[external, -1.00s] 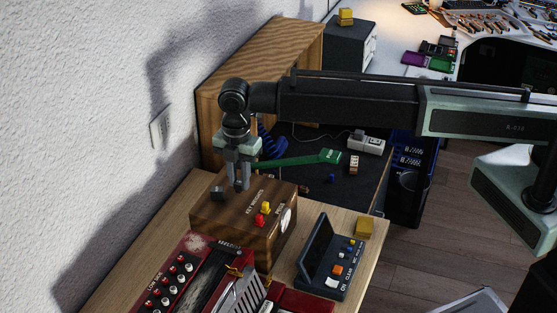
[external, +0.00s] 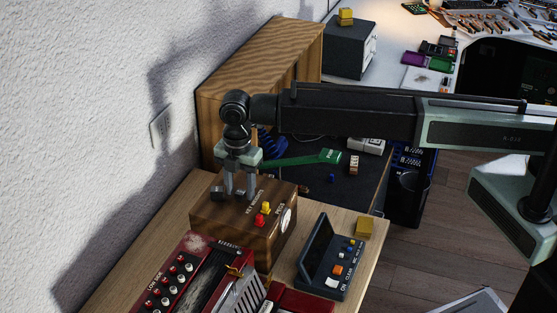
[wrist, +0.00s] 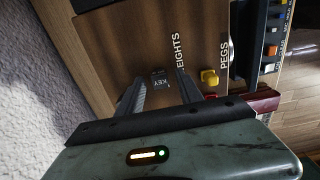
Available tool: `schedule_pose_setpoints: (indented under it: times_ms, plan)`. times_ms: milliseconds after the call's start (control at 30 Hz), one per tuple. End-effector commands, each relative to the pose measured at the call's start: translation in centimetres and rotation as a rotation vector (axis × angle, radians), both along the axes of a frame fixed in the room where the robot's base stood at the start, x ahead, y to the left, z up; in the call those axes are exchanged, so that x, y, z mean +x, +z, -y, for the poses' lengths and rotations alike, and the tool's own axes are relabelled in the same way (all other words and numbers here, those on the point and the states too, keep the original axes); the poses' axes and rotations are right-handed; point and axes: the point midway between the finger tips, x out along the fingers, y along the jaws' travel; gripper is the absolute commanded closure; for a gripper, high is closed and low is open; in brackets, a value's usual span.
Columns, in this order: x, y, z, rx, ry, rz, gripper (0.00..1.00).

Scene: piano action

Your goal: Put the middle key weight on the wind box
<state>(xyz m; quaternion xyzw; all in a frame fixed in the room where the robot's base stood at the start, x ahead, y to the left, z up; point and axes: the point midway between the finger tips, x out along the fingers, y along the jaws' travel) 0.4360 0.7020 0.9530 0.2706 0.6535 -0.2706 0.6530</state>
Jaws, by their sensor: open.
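My gripper (external: 240,195) points down over a brown wooden box (external: 213,215) marked KEY WEIGHTS and PEGS. Its two fingers are open and apart. One dark grey key weight (external: 217,193) sits on the box top, left of the fingers. A small dark block, apparently a key weight (wrist: 158,75), shows between the fingertips in the wrist view, by the word KEY; I cannot tell whether either finger touches it. It is mostly hidden in the external view. No other weight is clear. I cannot tell which thing is the wind box.
Yellow (external: 266,208) and red (external: 260,220) pegs stand right of the gripper. A red accordion-like instrument (external: 195,265) lies in front, and a dark control panel (external: 332,262) lies to the right. A large wooden cabinet (external: 262,60) stands behind, and the white wall rises at left.

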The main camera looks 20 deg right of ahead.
Motion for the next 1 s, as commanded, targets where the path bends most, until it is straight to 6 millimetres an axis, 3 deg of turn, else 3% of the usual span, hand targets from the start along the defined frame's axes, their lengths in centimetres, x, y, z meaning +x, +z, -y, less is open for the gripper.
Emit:
schedule_pose_setpoints:
  times_ms: [167,600,733,1000]
  plan:
    - [0.0,2.3,0.0,0.000,0.000,0.000,0.57]
    - [0.0,11.6,0.0,0.000,0.000,0.000,0.57]
    - [0.0,12.4,0.0,0.000,0.000,0.000,0.57]
    - [0.0,12.1,0.0,0.000,0.000,0.000,0.57]
